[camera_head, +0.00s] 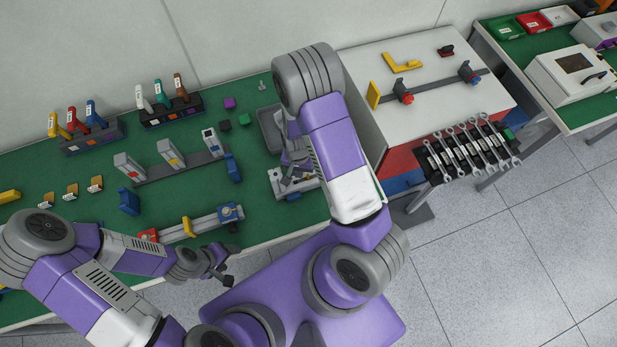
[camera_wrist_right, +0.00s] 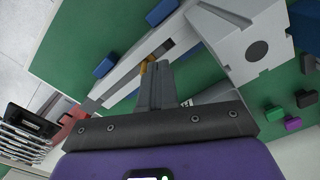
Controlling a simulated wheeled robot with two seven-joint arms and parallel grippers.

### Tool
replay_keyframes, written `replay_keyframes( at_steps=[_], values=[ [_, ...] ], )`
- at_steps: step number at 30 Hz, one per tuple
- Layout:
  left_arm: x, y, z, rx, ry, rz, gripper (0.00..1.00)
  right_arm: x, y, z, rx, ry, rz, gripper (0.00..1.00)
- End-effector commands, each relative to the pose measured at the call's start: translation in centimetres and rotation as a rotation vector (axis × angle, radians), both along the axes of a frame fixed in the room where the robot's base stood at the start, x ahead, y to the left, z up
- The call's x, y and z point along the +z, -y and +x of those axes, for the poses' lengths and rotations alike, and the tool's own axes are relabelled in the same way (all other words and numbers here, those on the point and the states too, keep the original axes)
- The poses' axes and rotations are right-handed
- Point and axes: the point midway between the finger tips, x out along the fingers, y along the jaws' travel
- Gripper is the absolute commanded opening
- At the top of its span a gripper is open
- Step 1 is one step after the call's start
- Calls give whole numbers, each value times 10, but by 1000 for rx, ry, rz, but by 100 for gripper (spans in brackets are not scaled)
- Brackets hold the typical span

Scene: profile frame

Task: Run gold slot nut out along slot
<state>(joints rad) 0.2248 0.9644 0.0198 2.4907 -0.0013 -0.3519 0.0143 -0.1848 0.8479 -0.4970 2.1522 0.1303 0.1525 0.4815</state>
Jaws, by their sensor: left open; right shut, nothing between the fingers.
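A gold slot nut (camera_wrist_right: 147,66) shows in the right wrist view as a small gold piece in the slot of a pale grey profile frame (camera_wrist_right: 125,80). My right gripper (camera_wrist_right: 154,66) is shut and empty. Its fingertips are right at the nut; I cannot tell whether they touch it. In the head view the frame (camera_head: 278,184) lies on the green bench, partly covered by my right gripper (camera_head: 296,168) and arm, and I cannot make out the nut there. My left gripper (camera_head: 228,268) is open and empty at the bench's front edge, away from the frame.
A grey tray (camera_head: 268,122) stands behind the frame. To the left are a bar with a yellow slider (camera_head: 187,226), a blue block (camera_head: 129,202), and tool racks (camera_head: 171,110). A white-topped table (camera_head: 440,65) with a wrench rack (camera_head: 465,148) stands right.

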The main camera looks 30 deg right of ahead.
Motion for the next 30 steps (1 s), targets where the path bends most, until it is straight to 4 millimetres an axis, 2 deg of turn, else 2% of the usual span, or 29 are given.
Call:
replay_keyframes(
  at_steps=[13,30],
  values=[
    [-2,0,0,0,0,0,62,-2,0,0,0,0,0,0],
    [-17,0,0,0,0,0,62,-19,0,0,0,0,0,0]
  ],
)
